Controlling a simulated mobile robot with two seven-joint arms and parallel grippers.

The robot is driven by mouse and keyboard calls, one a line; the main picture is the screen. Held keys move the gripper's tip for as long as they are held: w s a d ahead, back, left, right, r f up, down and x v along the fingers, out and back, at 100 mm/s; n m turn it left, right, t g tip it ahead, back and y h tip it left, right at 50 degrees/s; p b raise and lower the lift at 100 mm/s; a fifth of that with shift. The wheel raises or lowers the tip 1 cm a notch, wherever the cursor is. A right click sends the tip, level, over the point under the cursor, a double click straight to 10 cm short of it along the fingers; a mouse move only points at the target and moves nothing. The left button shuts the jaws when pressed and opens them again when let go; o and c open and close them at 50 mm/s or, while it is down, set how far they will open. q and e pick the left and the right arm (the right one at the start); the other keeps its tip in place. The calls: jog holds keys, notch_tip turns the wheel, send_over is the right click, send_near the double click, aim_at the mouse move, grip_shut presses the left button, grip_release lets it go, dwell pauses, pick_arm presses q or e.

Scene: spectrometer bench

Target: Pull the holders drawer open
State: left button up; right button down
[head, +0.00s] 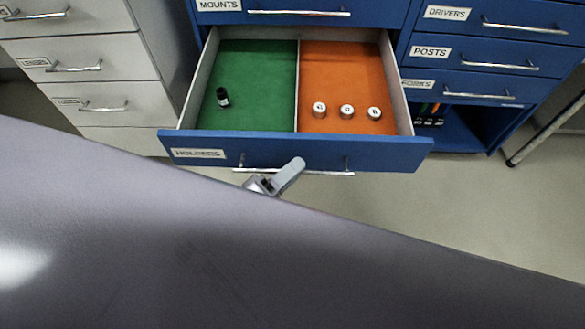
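The blue drawer labelled HOLDERS (390,155) stands pulled well out of the blue cabinet, so its inside shows. Its silver bar handle (330,173) runs along the front. My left gripper (287,175) is at the middle of this handle, with a light grey finger across the bar in the picture. I cannot tell whether the fingers close on the bar. The rest of the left arm is hidden behind a large grey surface. My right gripper is not in view.
The drawer has a green compartment (262,75) with a small black item (222,97) and an orange compartment (340,70) with three silver cylinders (346,111). A grey surface (250,265) fills the near side. White drawers (75,55) stand left; floor (480,205) is clear at right.

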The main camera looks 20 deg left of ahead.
pick_arm(q)
jog(key=shift+o, duration=1.1)
jog(key=v, duration=0.7)
jog(key=shift+p, duration=0.3)
